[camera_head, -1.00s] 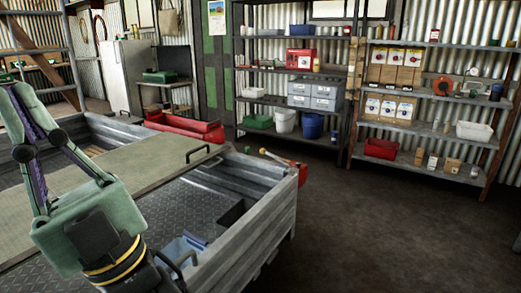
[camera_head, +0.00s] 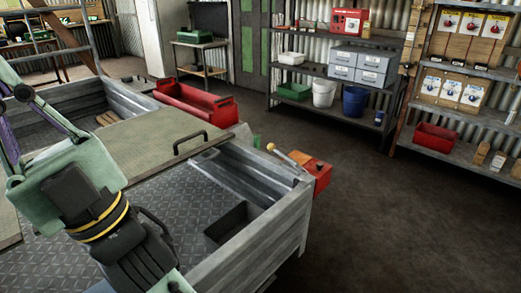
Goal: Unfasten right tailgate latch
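A metal tray or trailer bed (camera_head: 268,243) with ribbed grey walls and a chequer-plate floor fills the lower middle. At its far right corner sits a red block (camera_head: 317,172) with a lever ending in a pale knob (camera_head: 271,147); it may be the tailgate latch, but I cannot be sure. A small green part (camera_head: 256,141) shows beside it. My gripper (camera_head: 160,262) is over the tray floor at the lower left, apart from the red block. Its dark body with yellow bands shows, but its fingertips are not clearly visible, so its opening is unclear.
A flat greenish panel (camera_head: 135,148) with a black handle (camera_head: 190,142) lies across the tray. A dark open box (camera_head: 231,222) sits inside it. A red bin (camera_head: 196,102) stands behind. Loaded shelves (camera_head: 395,100) line the back wall. The dark floor at right is clear.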

